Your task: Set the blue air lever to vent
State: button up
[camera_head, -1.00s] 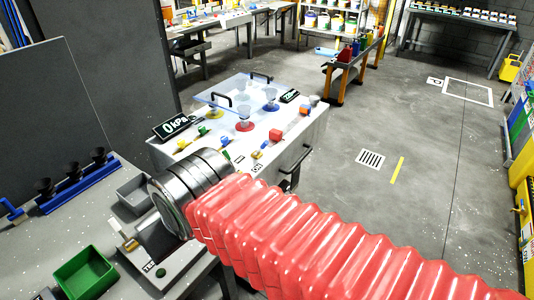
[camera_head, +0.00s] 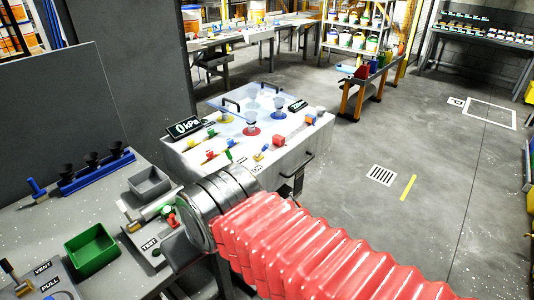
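A panel marked VENT (camera_head: 43,268) and PULL (camera_head: 50,284) is cut off at the lower left corner. A brass-coloured lever with a dark knob (camera_head: 8,267) shows beside these labels. I cannot tell which of these is the air lever, nor its setting. My arm's red bellows and metal collar cross the lower middle, right of the bench. My gripper is not visible.
A green bin (camera_head: 92,249) and a grey bin (camera_head: 149,184) stand on the bench. A TEST panel (camera_head: 150,244) lies near my collar. A white station (camera_head: 290,150) with a 0 kPa display (camera_head: 183,128) stands beyond. Open floor (camera_head: 430,210) is at right.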

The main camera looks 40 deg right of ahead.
aim_at(266, 146)
jog(key=u, duration=0.65)
jog(key=k, duration=0.85)
jog(key=z, duration=1.4)
jog(key=i, duration=0.8)
